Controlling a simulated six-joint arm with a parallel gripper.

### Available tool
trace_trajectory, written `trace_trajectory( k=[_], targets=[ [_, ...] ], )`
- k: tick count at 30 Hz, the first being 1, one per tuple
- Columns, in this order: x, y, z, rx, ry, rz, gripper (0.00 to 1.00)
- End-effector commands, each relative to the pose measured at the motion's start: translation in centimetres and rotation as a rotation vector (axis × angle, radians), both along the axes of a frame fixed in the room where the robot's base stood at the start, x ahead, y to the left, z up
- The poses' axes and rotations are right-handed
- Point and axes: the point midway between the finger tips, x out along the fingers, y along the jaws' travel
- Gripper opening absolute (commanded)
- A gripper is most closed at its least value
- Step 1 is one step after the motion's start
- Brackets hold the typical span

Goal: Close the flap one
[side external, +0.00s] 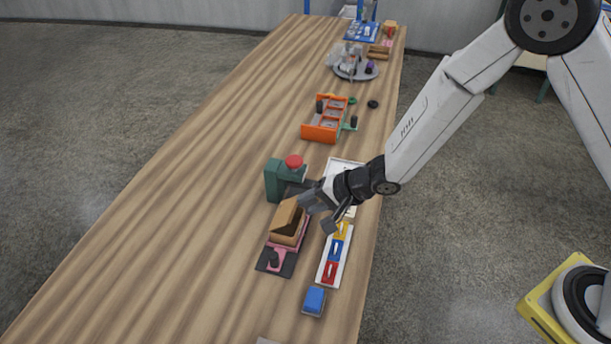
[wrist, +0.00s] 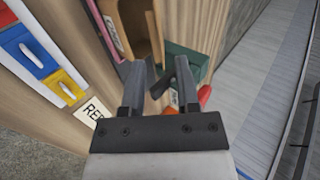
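A small brown box (side external: 288,230) stands on a pink and black base (side external: 275,259). Its tan flap (side external: 287,215) looks raised at a slant above a dark opening. In the wrist view the brown box (wrist: 143,28) shows at the top, beyond my fingers. No "one" marking is readable on it. My gripper (side external: 318,212) is just right of the box's upper part. In the wrist view my gripper (wrist: 160,78) has its two fingers apart, with no object clearly held. Whether a finger touches the flap cannot be told.
A green block (side external: 273,181) with a red button (side external: 294,162) stands close behind my gripper. A white strip (side external: 322,270) with yellow, blue and red pieces lies right of the box. A blue block (side external: 314,300) is nearer. The wooden table's left side is clear.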

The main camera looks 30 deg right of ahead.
Motion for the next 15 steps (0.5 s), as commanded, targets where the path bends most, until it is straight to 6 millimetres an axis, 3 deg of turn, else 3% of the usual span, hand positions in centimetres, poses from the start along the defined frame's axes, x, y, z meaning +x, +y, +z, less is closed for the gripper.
trace_trajectory(
  k=[15],
  targets=[
    [0.8, 0.9, -1.1, 0.001, 0.001, 0.001, 0.40]
  ],
)
